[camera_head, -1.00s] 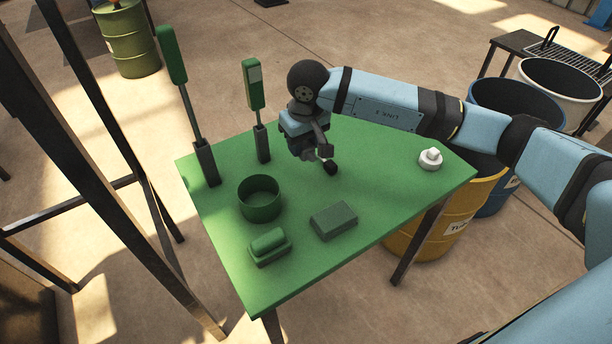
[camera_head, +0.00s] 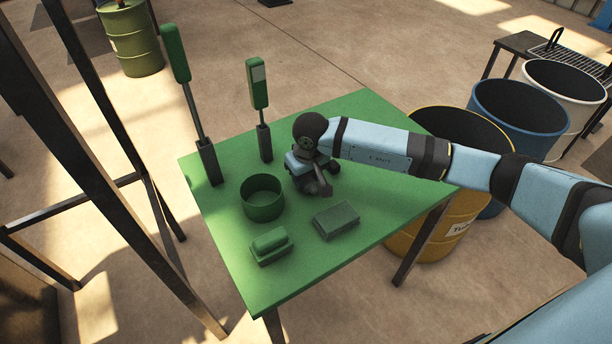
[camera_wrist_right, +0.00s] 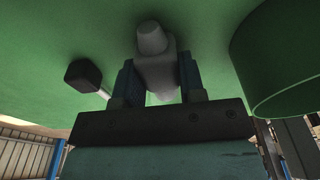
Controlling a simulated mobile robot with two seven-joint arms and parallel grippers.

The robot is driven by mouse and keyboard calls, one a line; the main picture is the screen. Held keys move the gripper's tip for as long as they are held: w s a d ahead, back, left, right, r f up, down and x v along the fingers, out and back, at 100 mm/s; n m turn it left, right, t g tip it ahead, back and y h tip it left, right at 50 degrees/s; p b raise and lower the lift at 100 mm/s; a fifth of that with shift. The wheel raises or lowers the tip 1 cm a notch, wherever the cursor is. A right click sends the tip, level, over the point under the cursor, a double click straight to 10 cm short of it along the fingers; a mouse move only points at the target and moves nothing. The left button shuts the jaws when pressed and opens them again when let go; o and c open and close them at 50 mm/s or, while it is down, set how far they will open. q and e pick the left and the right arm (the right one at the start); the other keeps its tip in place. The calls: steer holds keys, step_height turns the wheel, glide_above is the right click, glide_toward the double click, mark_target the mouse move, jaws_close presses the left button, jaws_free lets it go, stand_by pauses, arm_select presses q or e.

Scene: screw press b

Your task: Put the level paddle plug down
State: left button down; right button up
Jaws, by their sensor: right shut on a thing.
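The level paddle plug is a grey piece with a blunt round tip (camera_wrist_right: 155,65), between the two fingers of my right gripper (camera_wrist_right: 158,88) in the right wrist view. A dark knob (camera_wrist_right: 85,75) on a thin pale rod shows just left of the fingers; where the rod joins is hidden. In the head view my right gripper (camera_head: 318,188) is shut on the plug, low over the green table (camera_head: 375,125), right of the green round cup (camera_head: 262,205). I cannot tell whether the plug touches the table. My left gripper is not in view.
A green box (camera_head: 337,221) and a green round-topped block (camera_head: 270,246) lie at the table's front. Two tall green paddles (camera_head: 174,53) (camera_head: 258,83) stand in dark holders at the left. The cup (camera_wrist_right: 275,60) is close in the wrist view. Bare tabletop lies behind my gripper.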

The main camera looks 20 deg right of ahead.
mark_target(309, 180)
steer(key=shift+f, duration=0.1)
steer(key=o, duration=0.6)
steer(key=shift+f, duration=0.1)
steer(key=o, duration=0.4)
steer(key=shift+r, duration=0.2)
steer(key=shift+r, duration=0.25)
step_height(309, 180, up, 12)
steer(key=s, duration=0.1)
steer(key=shift+s+f, duration=0.2)
steer(key=shift+f, duration=0.05)
steer(key=shift+d, duration=0.1)
